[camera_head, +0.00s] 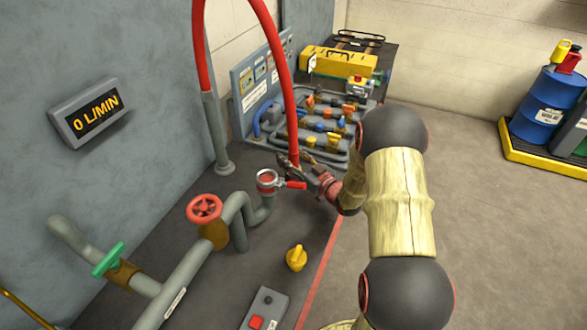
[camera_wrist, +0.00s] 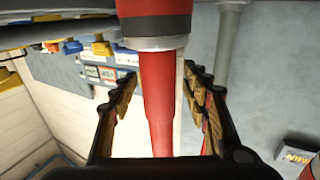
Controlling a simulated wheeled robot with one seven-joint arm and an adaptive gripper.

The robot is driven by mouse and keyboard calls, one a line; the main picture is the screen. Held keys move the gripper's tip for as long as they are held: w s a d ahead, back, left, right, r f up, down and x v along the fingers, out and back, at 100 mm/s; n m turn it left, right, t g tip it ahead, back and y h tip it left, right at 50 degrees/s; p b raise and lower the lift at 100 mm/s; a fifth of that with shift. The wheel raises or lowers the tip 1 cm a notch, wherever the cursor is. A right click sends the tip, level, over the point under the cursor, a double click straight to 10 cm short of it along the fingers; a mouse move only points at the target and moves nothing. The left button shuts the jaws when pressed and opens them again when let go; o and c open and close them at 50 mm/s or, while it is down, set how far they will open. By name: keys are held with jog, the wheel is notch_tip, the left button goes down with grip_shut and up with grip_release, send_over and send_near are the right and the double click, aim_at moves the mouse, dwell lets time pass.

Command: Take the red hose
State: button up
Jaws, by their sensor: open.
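The red hose (camera_head: 266,22) rises from a grey standpipe (camera_head: 214,135), arches over and hangs down to my gripper (camera_head: 313,172). In the wrist view the hose (camera_wrist: 158,95) runs between the two fingers of my gripper (camera_wrist: 160,120), with a grey metal collar and a dark band at the top edge. The fingers are open on either side of it, with a gap visible at least on the left. The hose's lower end is partly hidden by my gripper in the head view.
A pipe outlet with a red lever (camera_head: 268,182) stands just left of my gripper. A red valve wheel (camera_head: 204,208), a green valve handle (camera_head: 108,260) and a yellow knob (camera_head: 296,258) are nearer.

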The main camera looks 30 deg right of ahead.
jog(key=w, duration=0.3)
jog(key=shift+w+a+b, duration=0.1)
jog(key=shift+a+b, duration=0.15)
jog(key=shift+b, duration=0.15)
jog(key=c, duration=0.3)
grip_shut()
